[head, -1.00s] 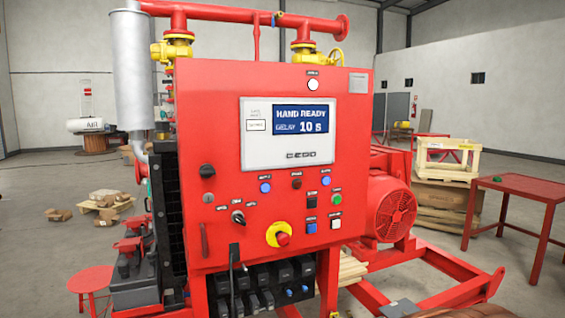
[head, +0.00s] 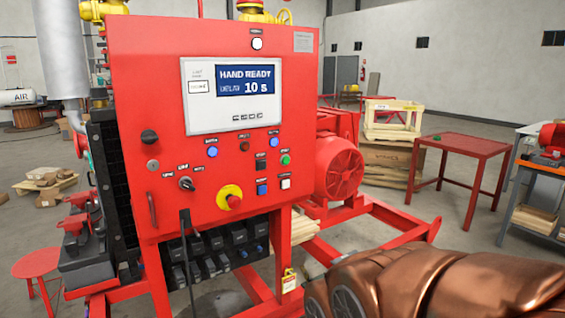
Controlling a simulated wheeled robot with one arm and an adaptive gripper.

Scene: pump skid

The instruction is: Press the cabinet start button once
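The red control cabinet (head: 130,80) stands upright at the left centre of the head view, its front facing me. A round green button (head: 285,160) sits at the right of the control rows, above a white square button (head: 285,184). A blue square button (head: 262,190) is left of the white one. The small labels are too blurred to read, so I cannot tell which button is marked start. My gripper is not in view; only a copper-coloured part of my arm shows at the bottom right.
A red emergency-stop knob on a yellow ring (head: 229,197) and a selector switch (head: 186,184) are lower left of the green button. Red skid rails (head: 395,220) extend right. A red table (head: 460,143) and a workbench (head: 536,205) stand at the right.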

